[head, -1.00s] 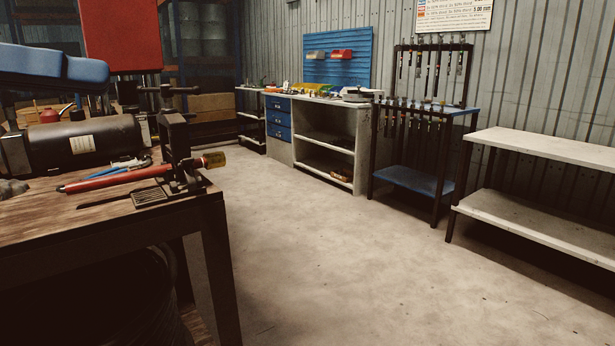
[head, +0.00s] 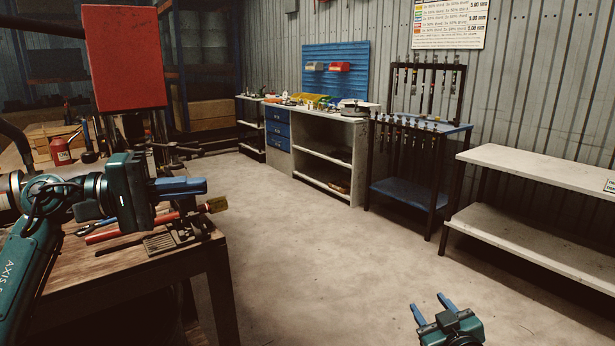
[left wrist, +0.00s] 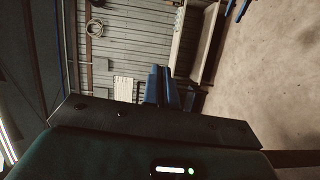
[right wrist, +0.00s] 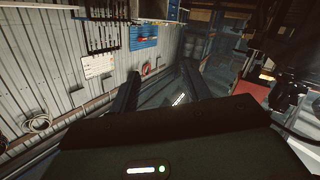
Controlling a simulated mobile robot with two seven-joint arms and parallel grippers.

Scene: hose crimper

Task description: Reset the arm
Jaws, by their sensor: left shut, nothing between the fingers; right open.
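My left gripper (head: 200,187) is above the front right part of the wooden workbench (head: 110,265) in the head view, its blue fingers together and pointing right. In the left wrist view its fingers (left wrist: 161,72) are side by side with nothing between them. My right gripper (head: 430,302) is at the bottom of the head view, over the open floor, with its two blue fingers apart. The right wrist view shows its fingers (right wrist: 160,82) spread and empty. My left arm hides part of the bench top and the red-handled tool (head: 105,235) lying there.
A red box-shaped part (head: 125,58) stands above the bench. A white shelf table (head: 540,175), a blue-topped tool rack (head: 400,190) and a white cabinet (head: 325,155) line the wall. The concrete floor between is clear.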

